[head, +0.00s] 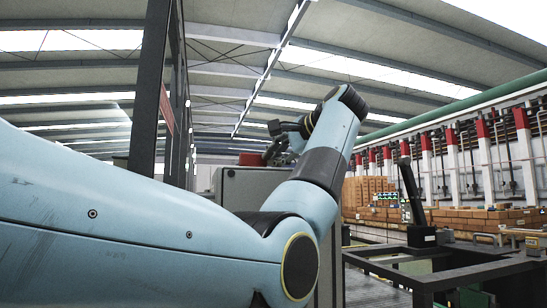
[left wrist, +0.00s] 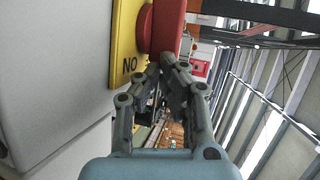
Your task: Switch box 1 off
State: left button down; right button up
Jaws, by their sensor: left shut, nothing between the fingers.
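A grey box (head: 243,187) stands behind my left arm in the head view, with a red part (head: 251,159) on its top. In the left wrist view, its pale side (left wrist: 55,75) fills the left. In the head view the left gripper (head: 273,150) is small, just above the box. My right gripper is not in view.
A dark upright post (head: 151,90) stands left of the box. At the right are a black frame (head: 450,268) and a black lever-like post (head: 413,200). Stacked bricks (head: 480,220) and red-and-white columns line the far right.

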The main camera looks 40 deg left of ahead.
pick_arm(q)
jog(key=shift+a, duration=0.35)
jog(key=shift+w+d, duration=0.1)
jog(key=shift+w, duration=0.2)
jog(key=shift+w+a+g+b, duration=0.3)
jog(key=shift+a+b, duration=0.05)
jog(key=shift+b, duration=0.2)
jog(key=shift+w+a, duration=0.1)
jog(key=shift+w, duration=0.1)
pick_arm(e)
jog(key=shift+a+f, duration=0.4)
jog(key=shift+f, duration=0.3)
pick_arm(q)
jog(key=shift+b, duration=0.3)
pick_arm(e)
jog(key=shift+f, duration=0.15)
